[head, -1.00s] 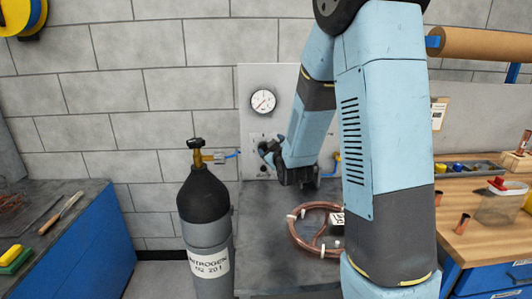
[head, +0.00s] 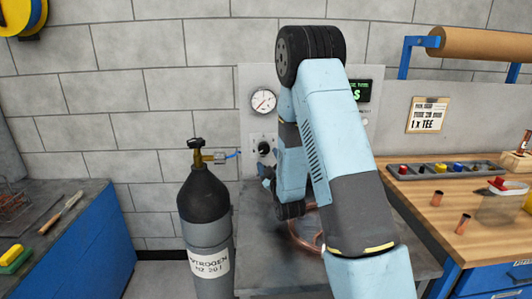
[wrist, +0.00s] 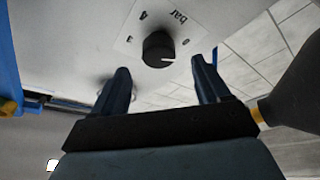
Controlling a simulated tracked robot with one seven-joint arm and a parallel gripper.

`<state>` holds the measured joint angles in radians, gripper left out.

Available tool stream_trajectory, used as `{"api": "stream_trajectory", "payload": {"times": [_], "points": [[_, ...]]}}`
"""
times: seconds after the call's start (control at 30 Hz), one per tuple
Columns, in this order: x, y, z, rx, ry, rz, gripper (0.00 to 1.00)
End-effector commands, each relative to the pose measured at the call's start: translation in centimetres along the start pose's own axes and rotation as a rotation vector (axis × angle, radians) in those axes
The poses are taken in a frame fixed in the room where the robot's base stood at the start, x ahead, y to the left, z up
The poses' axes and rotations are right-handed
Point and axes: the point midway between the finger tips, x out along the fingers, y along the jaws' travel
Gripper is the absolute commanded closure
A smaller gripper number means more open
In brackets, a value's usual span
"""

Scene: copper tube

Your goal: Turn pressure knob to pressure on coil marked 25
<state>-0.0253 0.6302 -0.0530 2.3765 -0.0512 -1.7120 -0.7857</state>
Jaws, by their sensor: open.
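The black pressure knob (head: 264,148) is on the pale panel below a round white gauge (head: 263,102). In the wrist view the knob (wrist: 158,47) shows on a plate marked "bar", with a white pointer line on its face. My gripper (wrist: 160,65) is open; its two fingers stand apart on either side of the knob's lower edge in the picture. I cannot tell how far they are from it in depth. In the head view a finger (head: 266,170) shows just below the knob. The copper coil (head: 303,240) lies on the grey bench, mostly hidden behind my arm; its marking is not visible.
A black-topped nitrogen cylinder (head: 204,225) stands left of the panel, close to the gripper, its brass valve (head: 199,157) linked by a blue hose. A wooden bench (head: 450,195) with a parts tray (head: 445,170) is at right. A blue cabinet (head: 75,245) is at left.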

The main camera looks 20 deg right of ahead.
Motion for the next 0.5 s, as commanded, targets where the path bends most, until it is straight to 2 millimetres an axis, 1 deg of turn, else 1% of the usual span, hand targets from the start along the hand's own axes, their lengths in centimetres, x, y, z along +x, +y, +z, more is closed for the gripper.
{"api": "stream_trajectory", "payload": {"times": [0.03,0.23,0.4,0.5], "points": [[0.8,0.1,-0.1,0.0,0.002,0.003,0.24],[3.6,0.1,-0.1,0.001,0.001,0.002,0.24],[5.2,0.1,0.0,0.001,0.0,0.001,0.24],[5.5,0.1,0.0,0.001,-0.001,0.0,0.24]]}}
